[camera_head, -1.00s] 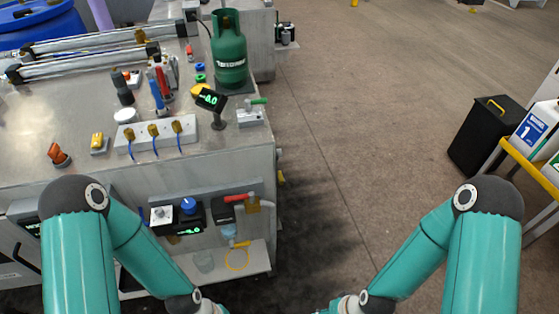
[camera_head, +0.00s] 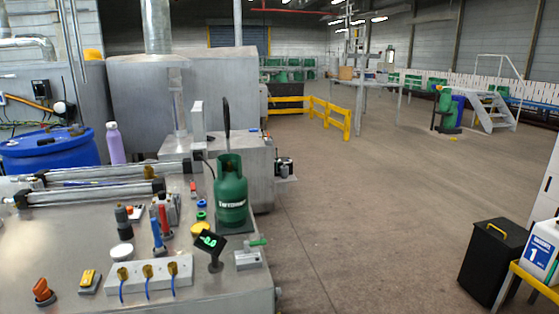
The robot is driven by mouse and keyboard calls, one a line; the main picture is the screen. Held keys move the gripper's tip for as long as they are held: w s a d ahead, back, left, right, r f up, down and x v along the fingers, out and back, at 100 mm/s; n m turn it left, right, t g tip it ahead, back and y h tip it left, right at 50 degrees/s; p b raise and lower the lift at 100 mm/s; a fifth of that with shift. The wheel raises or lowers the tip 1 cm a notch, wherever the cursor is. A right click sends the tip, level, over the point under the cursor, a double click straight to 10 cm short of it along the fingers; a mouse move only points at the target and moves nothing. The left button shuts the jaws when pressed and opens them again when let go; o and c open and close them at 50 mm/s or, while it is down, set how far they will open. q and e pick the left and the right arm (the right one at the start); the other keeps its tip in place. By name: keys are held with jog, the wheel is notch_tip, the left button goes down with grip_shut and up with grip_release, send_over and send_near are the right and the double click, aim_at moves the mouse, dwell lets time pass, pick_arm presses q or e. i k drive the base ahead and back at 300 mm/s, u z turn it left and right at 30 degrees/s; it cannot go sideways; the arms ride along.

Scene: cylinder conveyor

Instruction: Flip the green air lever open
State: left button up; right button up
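A small green lever (camera_head: 258,242) sits on a grey valve block (camera_head: 248,259) at the right edge of the metal bench (camera_head: 205,296). The lever's handle points right, roughly level. A green gas cylinder (camera_head: 231,192) stands upright on a dark plate just behind it. A tilted black display (camera_head: 211,242) with green digits stands to the left of the block. Neither of my grippers shows in the head view.
Brass fittings with blue tubes (camera_head: 147,272) and an orange knob (camera_head: 42,290) are on the bench. A blue drum (camera_head: 50,152) stands behind it on the left. A black bin (camera_head: 492,262) and a white container (camera_head: 541,249) are at right. The floor between is clear.

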aim_at(247, 245)
jog(key=u, duration=0.1)
jog(key=k, duration=1)
jog(key=u, duration=0.8)
jog(key=i, duration=0.75)
jog(key=z, duration=0.45)
